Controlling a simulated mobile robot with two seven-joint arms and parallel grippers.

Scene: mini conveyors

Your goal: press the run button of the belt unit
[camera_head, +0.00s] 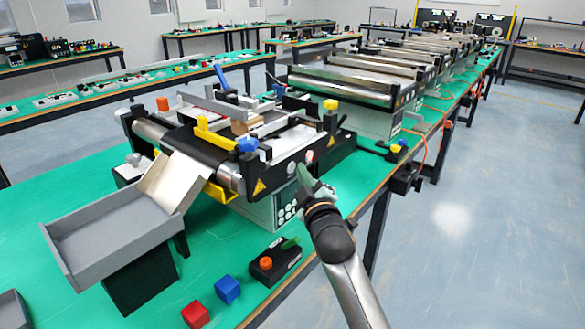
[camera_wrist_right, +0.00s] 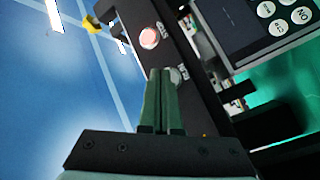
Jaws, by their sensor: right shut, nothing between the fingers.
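The belt unit (camera_head: 225,178) stands on the green table, with a black side rail facing my right arm. My right gripper (camera_head: 303,172) is shut and empty, close to the rail. In the wrist view its green fingertips (camera_wrist_right: 160,74) are just beside the pale button, below the red one in the picture. I cannot tell whether they touch it. My left gripper is out of view.
A grey keypad panel (camera_wrist_right: 282,30) with round white keys sits below the rail. A black box with an orange knob (camera_head: 266,263), a blue cube (camera_head: 228,289) and a red cube (camera_head: 195,314) lie near the table edge. A grey tray (camera_head: 110,235) stands at left. Floor at right is clear.

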